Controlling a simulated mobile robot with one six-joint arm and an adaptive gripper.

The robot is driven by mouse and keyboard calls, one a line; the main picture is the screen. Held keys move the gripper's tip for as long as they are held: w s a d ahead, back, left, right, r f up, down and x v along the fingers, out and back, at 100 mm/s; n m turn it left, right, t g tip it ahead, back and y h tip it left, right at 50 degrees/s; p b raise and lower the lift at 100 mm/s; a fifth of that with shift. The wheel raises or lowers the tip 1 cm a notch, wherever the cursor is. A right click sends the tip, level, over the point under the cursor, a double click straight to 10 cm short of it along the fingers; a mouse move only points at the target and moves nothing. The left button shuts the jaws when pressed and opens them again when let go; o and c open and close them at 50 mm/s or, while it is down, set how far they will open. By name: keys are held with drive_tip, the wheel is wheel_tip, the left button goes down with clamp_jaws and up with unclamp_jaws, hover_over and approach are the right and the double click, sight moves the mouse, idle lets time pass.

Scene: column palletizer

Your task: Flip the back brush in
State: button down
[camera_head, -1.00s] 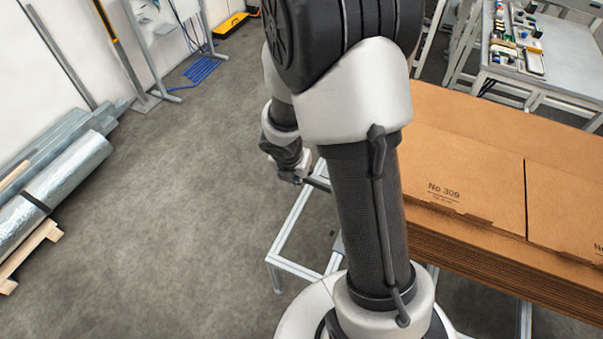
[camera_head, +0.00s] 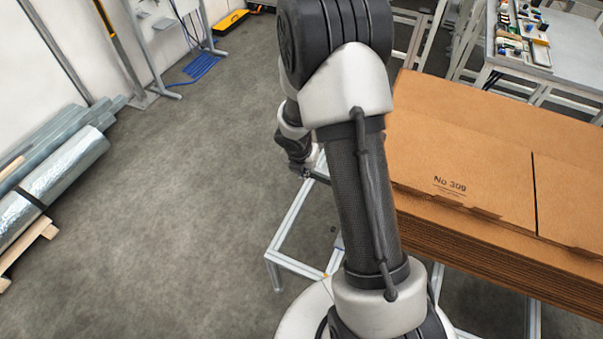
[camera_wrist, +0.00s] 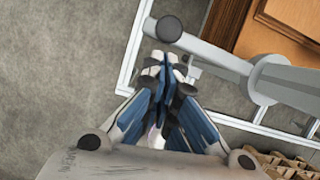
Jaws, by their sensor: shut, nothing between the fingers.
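My gripper (camera_wrist: 166,66) is shut and empty in the wrist view, pointing at a white metal frame (camera_wrist: 138,50) above the floor. A grey bar with a dark round end (camera_wrist: 169,28) and a wide disc (camera_wrist: 269,80) lies just beyond and right of the fingertips. I cannot tell whether this bar belongs to the back brush, or whether the fingers touch it. No bristles can be made out. In the head view my wrist is beside the frame (camera_head: 292,218), left of the cardboard; the fingertips are too small to read there.
A stack of flat brown cardboard (camera_head: 470,160) fills the right side. It also shows in the wrist view (camera_wrist: 290,25). A workbench with small parts (camera_head: 560,60) stands at the back right. Foil-wrapped rolls (camera_head: 55,185) lie at the left. The grey floor (camera_head: 170,220) between is clear.

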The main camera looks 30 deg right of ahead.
drive_tip(key=shift+w+d, duration=0.2)
idle(0.4)
